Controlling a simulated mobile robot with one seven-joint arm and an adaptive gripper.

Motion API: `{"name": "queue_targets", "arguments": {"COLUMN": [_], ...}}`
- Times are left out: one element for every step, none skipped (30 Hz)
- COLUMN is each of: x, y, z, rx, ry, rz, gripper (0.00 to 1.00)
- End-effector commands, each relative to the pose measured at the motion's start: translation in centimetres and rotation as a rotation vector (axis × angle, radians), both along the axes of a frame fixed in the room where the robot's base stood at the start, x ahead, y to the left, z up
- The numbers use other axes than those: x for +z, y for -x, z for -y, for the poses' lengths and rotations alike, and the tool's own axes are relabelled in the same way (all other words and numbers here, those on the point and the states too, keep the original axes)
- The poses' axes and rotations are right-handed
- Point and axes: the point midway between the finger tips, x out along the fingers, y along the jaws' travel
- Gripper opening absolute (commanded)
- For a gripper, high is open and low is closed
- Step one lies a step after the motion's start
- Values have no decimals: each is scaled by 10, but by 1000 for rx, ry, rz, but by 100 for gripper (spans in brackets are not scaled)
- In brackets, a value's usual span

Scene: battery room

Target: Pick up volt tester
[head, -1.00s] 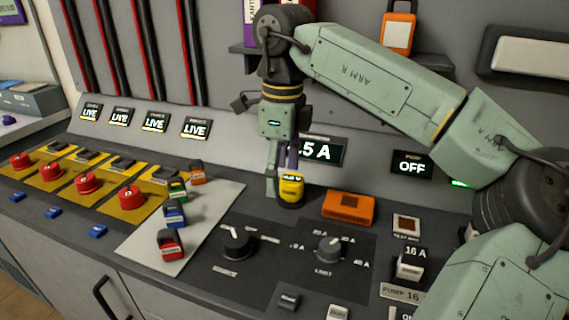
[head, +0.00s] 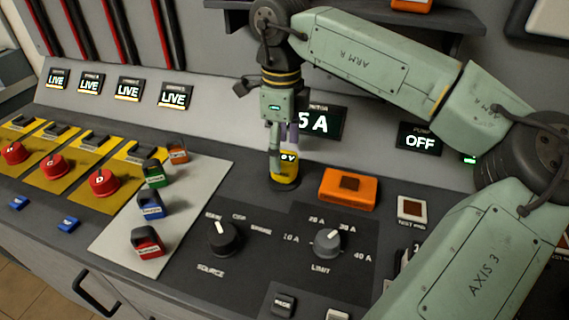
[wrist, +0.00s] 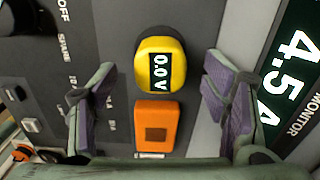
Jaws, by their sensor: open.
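The volt tester (head: 287,172) is a small yellow device with a dark base, standing on the dark console in front of the monitor display. In the wrist view the volt tester (wrist: 160,48) shows "0.0 V" on its face. My gripper (head: 282,152) points down at it, and one finger hides part of it in the head view. In the wrist view my gripper (wrist: 158,75) is open, with its purple-padded fingers wide apart to the left and right of the tester. Gaps show on both sides there, and nothing is held.
An orange box (head: 348,187) lies just right of the tester, and also shows between the fingers in the wrist view (wrist: 156,122). Two knobs (head: 222,238) stand nearer the front. The monitor (head: 320,122) is close behind.

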Motion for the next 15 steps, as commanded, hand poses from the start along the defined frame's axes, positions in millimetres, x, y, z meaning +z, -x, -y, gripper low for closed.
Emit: {"name": "queue_targets", "arguments": {"x": [-5, -9, -16, -20, -26, -31, -34, -37, -40, -41, -42, -42, -43, -43, -43], "y": [2, 2, 2, 3, 3, 2, 2, 2, 2, 2, 2, 2, 2, 2, 2], "z": [3, 4, 5, 6, 5, 5, 5, 5, 5, 5, 5, 5, 5, 5, 5], "rx": [0, -1, -1, 1, 0, 0, 0, 0, 0, 0, -1, -1, -1, -1, -1], "ry": [-1, 0, -2, -1, 0, -1, -2, -1, 0, 0, 1, 1, 1, 1, 1], "rz": [-4, -5, -4, -5, -4, -3, -3, -3, -2, -2, -1, -1, 0, 0, 0], "gripper": [68, 68, 68, 68, 68, 68, 68, 68, 68, 68, 68, 68, 68, 68, 68]}}
